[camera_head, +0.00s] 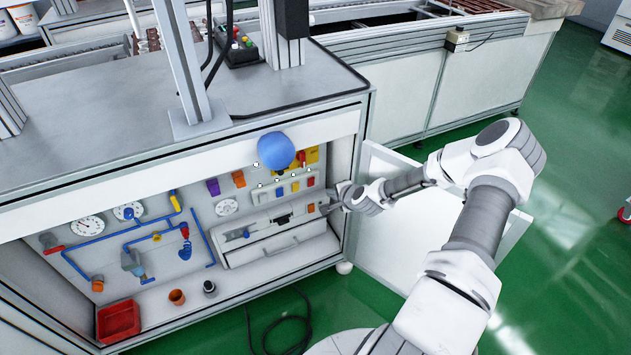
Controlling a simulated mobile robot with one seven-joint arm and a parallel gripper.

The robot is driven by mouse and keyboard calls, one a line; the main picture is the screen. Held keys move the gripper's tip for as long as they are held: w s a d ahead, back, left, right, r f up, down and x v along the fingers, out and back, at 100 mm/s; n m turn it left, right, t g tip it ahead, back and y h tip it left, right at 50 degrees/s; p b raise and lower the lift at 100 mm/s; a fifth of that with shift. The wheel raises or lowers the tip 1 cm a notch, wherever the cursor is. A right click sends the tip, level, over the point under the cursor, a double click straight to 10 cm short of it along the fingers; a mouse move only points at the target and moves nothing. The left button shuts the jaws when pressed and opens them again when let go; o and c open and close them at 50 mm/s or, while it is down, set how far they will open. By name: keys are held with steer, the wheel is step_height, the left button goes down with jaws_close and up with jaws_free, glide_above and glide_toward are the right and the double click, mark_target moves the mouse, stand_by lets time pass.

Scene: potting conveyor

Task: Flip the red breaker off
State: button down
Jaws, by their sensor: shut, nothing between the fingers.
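A row of small coloured breakers sits on the back panel inside the open cabinet. The red breaker (310,182) is at the right end of the row, beside a yellow one (295,187). My gripper (326,207) reaches in from the right through the cabinet opening. It is shut and empty, its tips just below and right of the red breaker in the picture. I cannot tell whether they touch the panel. The breaker's lever position is too small to read.
The cabinet door (385,205) stands open behind my arm. A blue ball (276,150) overlaps the opening's upper edge. A yellow plate with a red switch (301,158) is above the breakers. A drawer (275,245) is below. Pipes, gauges and a red bin (118,321) are left.

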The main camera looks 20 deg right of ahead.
stand_by(0.3)
steer(key=b, duration=0.4)
glide_toward(311, 181)
step_height(311, 181, down, 4)
steer(key=w+b, duration=0.1)
steer(key=w, duration=0.2)
steer(key=shift+w+f, duration=0.15)
steer(key=shift+w, duration=0.1)
steer(key=shift+w+r, duration=0.2)
steer(key=shift+w, duration=0.4)
steer(key=shift+r, duration=0.15)
